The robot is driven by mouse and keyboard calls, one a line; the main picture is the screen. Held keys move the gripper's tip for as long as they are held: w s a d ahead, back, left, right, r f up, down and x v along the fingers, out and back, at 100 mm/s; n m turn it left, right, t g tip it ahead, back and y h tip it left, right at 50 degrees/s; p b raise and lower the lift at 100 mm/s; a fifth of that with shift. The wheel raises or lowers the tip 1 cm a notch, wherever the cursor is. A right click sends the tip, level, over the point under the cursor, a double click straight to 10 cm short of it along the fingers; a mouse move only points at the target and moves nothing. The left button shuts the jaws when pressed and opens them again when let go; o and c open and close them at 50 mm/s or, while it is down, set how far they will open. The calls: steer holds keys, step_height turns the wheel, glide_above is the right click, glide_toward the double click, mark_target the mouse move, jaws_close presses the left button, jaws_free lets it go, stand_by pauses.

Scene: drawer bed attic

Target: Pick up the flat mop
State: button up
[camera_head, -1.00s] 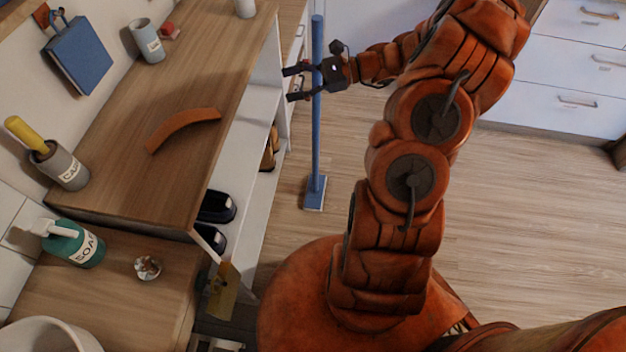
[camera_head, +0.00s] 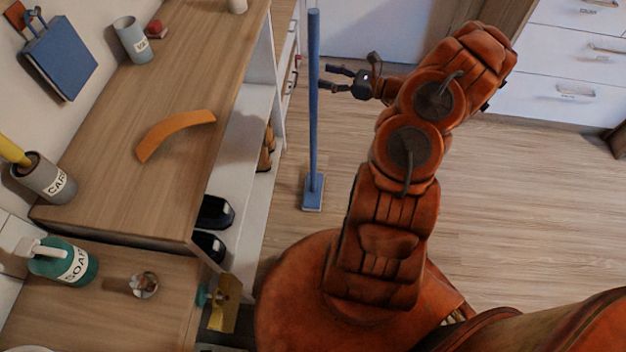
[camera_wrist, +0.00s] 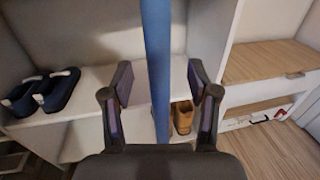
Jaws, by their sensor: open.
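The flat mop (camera_head: 314,120) is a long blue pole with a flat blue head (camera_head: 313,192) on the wood floor, standing upright beside the white shelf unit. My gripper (camera_head: 325,78) is open to the right of the pole, at its upper half, with its fingers pointing left toward it. In the wrist view the pole (camera_wrist: 157,60) runs vertically between the two open fingers of my gripper (camera_wrist: 160,85), slightly nearer the middle than either finger. The fingers do not visibly touch it. The mop head is out of the wrist view.
The white shelf unit (camera_wrist: 85,80) stands behind the pole and holds dark slippers (camera_wrist: 45,92) and brown shoes (camera_wrist: 182,117). A wooden counter (camera_head: 190,85) with an orange curved piece (camera_head: 175,130) is at left. White drawers (camera_head: 570,60) stand at the far right. Open floor (camera_head: 520,190) lies to the right.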

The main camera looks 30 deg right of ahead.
mark_target(314, 72)
steer(key=x, duration=0.4)
steer(key=shift+w+a+r, duration=0.25)
steer(key=shift+a, duration=0.1)
jaws_close()
